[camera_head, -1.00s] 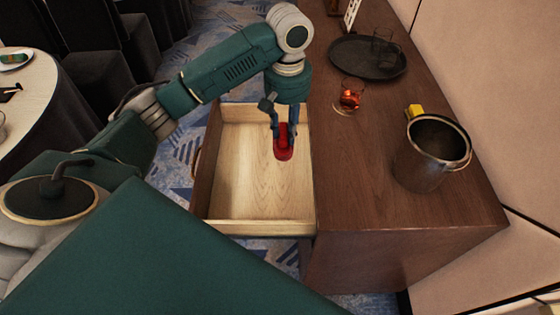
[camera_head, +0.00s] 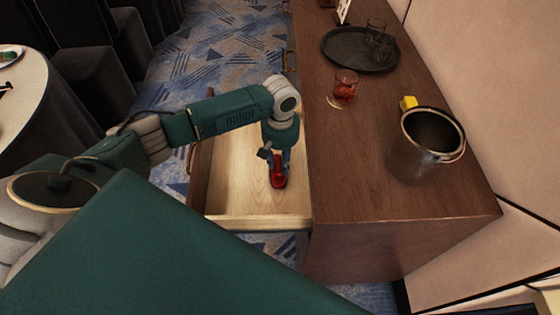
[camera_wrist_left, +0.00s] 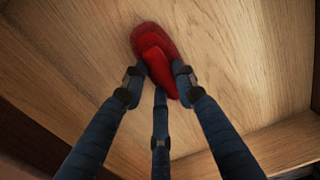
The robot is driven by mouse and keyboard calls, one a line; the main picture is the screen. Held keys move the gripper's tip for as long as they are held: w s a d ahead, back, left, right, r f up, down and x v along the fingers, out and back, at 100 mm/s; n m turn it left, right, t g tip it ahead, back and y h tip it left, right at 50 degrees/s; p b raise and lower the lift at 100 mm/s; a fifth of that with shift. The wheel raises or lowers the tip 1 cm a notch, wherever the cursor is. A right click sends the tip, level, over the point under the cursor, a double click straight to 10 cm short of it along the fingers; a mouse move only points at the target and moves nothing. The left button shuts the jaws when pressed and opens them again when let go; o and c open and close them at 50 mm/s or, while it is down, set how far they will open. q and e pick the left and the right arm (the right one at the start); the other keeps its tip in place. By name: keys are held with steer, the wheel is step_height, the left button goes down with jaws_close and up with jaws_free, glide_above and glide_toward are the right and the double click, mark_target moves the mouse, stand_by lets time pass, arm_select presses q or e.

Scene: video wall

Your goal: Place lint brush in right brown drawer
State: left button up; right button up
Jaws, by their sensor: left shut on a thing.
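The red lint brush (camera_head: 278,181) is in my left gripper (camera_head: 275,165), inside the open brown drawer (camera_head: 258,222) with a pale wood interior. In the left wrist view the fingers of my left gripper (camera_wrist_left: 158,82) are closed around the narrow end of the red brush (camera_wrist_left: 154,40). The brush's wide end points away, over the drawer's wooden bottom (camera_wrist_left: 90,45). It is low in the drawer, close to the bottom; I cannot tell whether it touches. My right gripper is not in view.
The brown cabinet top (camera_head: 350,180) lies right of the drawer. On it stand a metal bucket (camera_head: 425,150), a yellow object (camera_head: 408,103), a glass with red drink (camera_head: 344,86) and a dark round tray (camera_head: 345,52) with glasses. A round table (camera_head: 30,95) is at left.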

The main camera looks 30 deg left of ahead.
mark_target(280, 164)
arm_select(q)
steer(key=shift+f, duration=0.1)
steer(key=o, duration=1)
step_height(280, 164, up, 12)
steer(key=shift+r+b, duration=0.15)
steer(key=shift+b, duration=0.25)
